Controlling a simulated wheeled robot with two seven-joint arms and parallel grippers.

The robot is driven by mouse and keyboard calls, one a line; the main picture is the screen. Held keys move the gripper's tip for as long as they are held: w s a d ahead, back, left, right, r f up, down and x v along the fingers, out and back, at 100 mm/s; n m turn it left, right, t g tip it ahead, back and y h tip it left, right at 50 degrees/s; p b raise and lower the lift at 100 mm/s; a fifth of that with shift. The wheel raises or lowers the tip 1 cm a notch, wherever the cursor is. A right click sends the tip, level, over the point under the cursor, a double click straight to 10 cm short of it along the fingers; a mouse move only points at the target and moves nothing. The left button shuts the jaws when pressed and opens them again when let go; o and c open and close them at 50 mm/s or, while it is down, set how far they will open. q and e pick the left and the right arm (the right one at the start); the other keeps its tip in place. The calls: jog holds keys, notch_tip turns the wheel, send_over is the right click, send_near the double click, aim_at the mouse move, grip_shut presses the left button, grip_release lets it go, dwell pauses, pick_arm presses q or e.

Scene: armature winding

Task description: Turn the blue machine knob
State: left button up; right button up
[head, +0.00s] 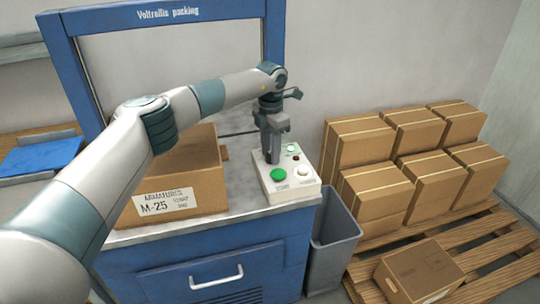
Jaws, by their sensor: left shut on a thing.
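My left gripper (270,160) points down over the back left of the white control box (308,190), which stands at the right end of the blue machine's worktop. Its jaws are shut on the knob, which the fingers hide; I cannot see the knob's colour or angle. A large green button (278,174) is just in front of the fingers, with a white button (303,171) to its right. A small red button (296,158) and another white button (292,148) are further back. My right gripper is not in view.
An open cardboard box (180,195) labelled M-25 stands on the worktop left of the control box, below my left arm. A grey bin (335,235) stands right of the machine. Stacked cartons (365,195) sit on a wooden pallet (490,240). The blue frame (75,75) rises behind.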

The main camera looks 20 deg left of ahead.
pick_arm(q)
jog(key=shift+s+d+f+m, duration=0.15)
jog(key=shift+d+m, duration=0.15)
jog(key=shift+m, duration=0.5)
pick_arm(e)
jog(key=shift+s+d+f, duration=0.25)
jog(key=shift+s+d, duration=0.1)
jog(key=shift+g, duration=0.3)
pick_arm(q)
jog(key=o, duration=0.9)
jog(key=shift+s, duration=0.1)
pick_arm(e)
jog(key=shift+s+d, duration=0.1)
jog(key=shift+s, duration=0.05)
pick_arm(q)
jog(key=shift+a+r, duration=0.15)
jog(key=shift+r, duration=0.05)
jog(key=shift+r+b, duration=0.35)
jog(key=shift+r, duration=0.2)
jog(key=shift+r+b, duration=0.9)
jog(key=shift+r, duration=7.2)
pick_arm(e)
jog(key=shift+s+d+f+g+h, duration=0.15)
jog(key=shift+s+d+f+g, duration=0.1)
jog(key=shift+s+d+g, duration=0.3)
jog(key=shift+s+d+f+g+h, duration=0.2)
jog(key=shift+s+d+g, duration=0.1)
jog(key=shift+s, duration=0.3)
